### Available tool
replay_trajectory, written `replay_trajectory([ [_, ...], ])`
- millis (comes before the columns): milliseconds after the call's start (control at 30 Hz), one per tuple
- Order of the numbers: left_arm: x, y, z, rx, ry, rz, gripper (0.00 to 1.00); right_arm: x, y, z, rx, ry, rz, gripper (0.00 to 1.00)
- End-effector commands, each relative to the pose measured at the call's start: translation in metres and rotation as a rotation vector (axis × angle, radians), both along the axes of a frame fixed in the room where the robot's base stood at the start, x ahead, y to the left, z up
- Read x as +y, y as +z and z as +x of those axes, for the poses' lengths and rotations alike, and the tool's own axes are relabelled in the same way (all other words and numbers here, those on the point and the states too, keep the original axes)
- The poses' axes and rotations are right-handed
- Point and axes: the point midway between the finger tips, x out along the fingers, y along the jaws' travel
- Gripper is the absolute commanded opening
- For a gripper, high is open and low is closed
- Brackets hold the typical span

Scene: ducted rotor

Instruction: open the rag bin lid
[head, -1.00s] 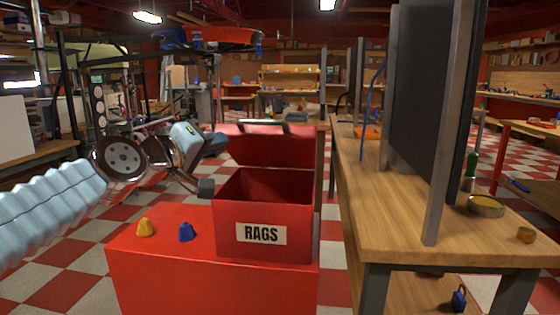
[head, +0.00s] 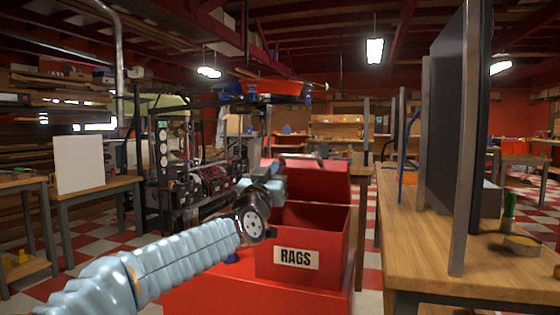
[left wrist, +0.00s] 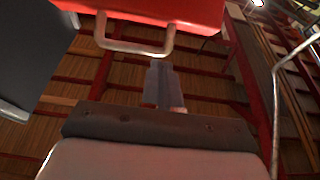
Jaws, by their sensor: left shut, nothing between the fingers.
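The rag bin (head: 330,262) is a red box with a white RAGS label, on a red cabinet. Its lid (head: 325,180) stands raised along the back edge, and the dark inside shows. The metal handle (head: 303,160) is on the lid's top edge. My right gripper is in neither view.
A wooden workbench (head: 430,235) with a dark upright panel (head: 450,120) stands close on the right. A bench with a white board (head: 79,163) is at left.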

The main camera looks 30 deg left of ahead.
Motion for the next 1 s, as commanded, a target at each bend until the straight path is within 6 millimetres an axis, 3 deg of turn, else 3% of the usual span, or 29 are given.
replay_trajectory([
  [100,0.004,0.008,0.017,0.0,0.001,0.0,0.0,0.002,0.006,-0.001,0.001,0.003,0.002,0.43],
  [300,0.008,0.012,0.032,0.001,0.0,0.0,0.0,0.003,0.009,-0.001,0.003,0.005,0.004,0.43],
  [767,0.008,0.015,0.033,0.0,0.0,-0.001,0.0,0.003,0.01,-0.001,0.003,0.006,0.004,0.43],
  [1000,0.009,0.036,0.038,-0.001,0.0,-0.001,0.0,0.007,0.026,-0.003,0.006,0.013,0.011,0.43],
])
